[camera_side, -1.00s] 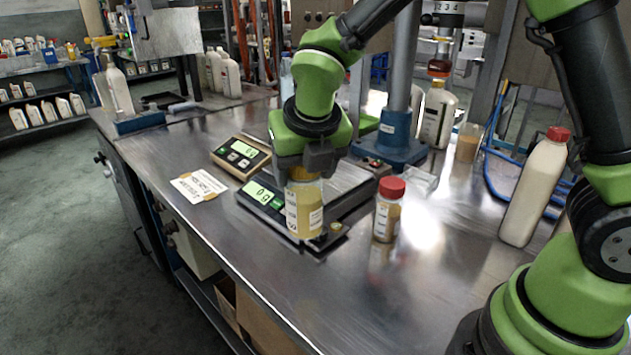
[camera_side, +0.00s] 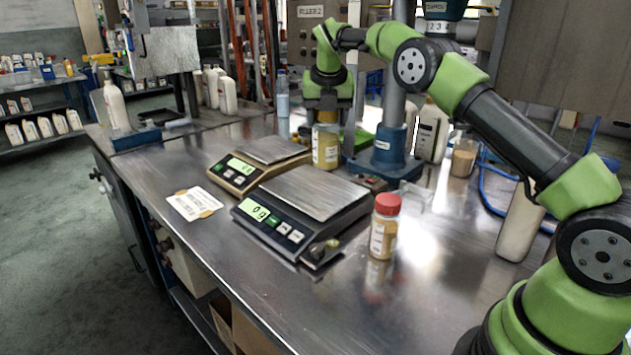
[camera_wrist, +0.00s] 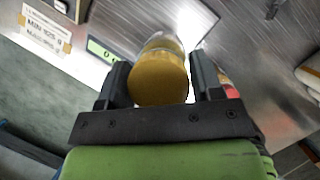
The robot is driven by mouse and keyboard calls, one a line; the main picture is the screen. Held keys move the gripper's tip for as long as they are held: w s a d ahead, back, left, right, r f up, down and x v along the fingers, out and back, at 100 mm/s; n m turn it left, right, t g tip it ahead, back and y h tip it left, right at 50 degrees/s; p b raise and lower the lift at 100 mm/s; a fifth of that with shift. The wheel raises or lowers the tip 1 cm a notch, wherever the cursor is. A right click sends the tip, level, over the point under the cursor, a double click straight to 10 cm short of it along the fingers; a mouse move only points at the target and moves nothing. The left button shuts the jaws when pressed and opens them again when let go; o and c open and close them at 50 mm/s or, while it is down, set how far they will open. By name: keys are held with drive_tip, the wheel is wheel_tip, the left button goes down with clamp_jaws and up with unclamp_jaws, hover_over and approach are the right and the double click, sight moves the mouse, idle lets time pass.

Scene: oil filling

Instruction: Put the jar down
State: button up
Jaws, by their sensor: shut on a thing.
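A clear jar with yellowish contents and a white label (camera_side: 326,150) is held upright in my gripper (camera_side: 326,112). In the side view it is at the back of the bench, between the rear scale and the blue stand base. I cannot tell whether its bottom touches the bench. In the wrist view the jar's yellow-brown top (camera_wrist: 158,80) lies between the two dark fingers of my gripper (camera_wrist: 160,82), which are shut on it.
The front scale (camera_side: 310,195) has a bare plate. The rear scale (camera_side: 268,152) stands left of the jar. A red-capped jar (camera_side: 384,228) stands right of the front scale. A blue stand base (camera_side: 386,150) is right of the held jar.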

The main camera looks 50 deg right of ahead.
sight(326, 150)
drive_tip(key=shift+f, duration=3.85)
drive_tip(key=shift+f, duration=0.15)
drive_tip(key=o, duration=1.3)
drive_tip(key=shift+c, duration=0.2)
